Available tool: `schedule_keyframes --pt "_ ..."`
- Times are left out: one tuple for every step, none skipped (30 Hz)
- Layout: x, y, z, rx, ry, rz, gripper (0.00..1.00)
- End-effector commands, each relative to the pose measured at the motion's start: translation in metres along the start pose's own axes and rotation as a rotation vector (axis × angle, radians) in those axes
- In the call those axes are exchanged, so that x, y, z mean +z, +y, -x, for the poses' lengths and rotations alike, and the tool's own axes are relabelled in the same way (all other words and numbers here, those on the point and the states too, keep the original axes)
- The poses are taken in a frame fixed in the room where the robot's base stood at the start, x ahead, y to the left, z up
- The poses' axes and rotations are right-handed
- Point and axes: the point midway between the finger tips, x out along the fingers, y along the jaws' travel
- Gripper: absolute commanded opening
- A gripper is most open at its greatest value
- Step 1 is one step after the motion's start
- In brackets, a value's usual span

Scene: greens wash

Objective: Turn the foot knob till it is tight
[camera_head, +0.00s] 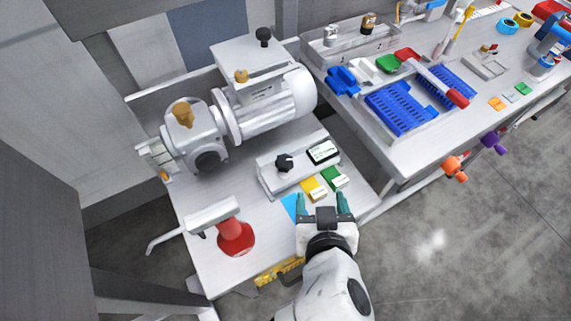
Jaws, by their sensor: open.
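Several knobs show, and I cannot tell for sure which one is the foot knob. A black lobed knob (284,162) sits on a low grey block (268,182) in front of the motor. An orange knob (455,168) and a purple knob (494,143) stick out below the front edge of the right-hand bench. A black knob (263,37) stands on the plate above the motor. My gripper (321,200) is open and empty, its teal fingers apart near the front edge of the left table. It is apart from all these knobs. How tight any knob is cannot be seen.
The grey motor and pump (268,105) fill the back of the left table (225,274). A red funnel-shaped piece (235,238) stands at front left. Yellow (313,188) and green (334,178) cards lie just beyond my gripper. Blue baskets (401,107) sit on the right bench. Floor is clear at right.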

Motion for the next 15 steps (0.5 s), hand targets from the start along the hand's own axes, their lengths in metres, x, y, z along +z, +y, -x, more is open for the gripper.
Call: schedule_keyframes --pt "-0.006 -0.021 0.004 -0.041 0.047 0.004 0.68" --pt "-0.01 -0.03 0.007 -0.059 0.07 0.002 0.68" --pt "-0.015 -0.041 0.011 -0.08 0.097 0.001 0.68" --pt "-0.017 -0.046 0.013 -0.091 0.112 -0.002 0.68" --pt "-0.019 -0.05 0.015 -0.101 0.124 -0.002 0.68" --pt "-0.021 -0.055 0.016 -0.11 0.135 -0.004 0.68" --pt "-0.023 -0.056 0.016 -0.113 0.139 -0.005 0.68" --pt "-0.023 -0.057 0.015 -0.115 0.142 -0.006 0.68" --pt "-0.024 -0.058 0.013 -0.115 0.143 -0.006 0.68" --pt "-0.025 -0.058 0.01 -0.115 0.143 -0.005 0.68" --pt "-0.025 -0.058 0.006 -0.114 0.143 -0.005 0.68" --pt "-0.026 -0.059 0.001 -0.113 0.144 -0.005 0.68" --pt "-0.027 -0.059 -0.004 -0.113 0.143 -0.005 0.68" --pt "-0.028 -0.06 -0.009 -0.113 0.142 -0.006 0.68" --pt "-0.029 -0.06 -0.016 -0.113 0.142 -0.005 0.68"
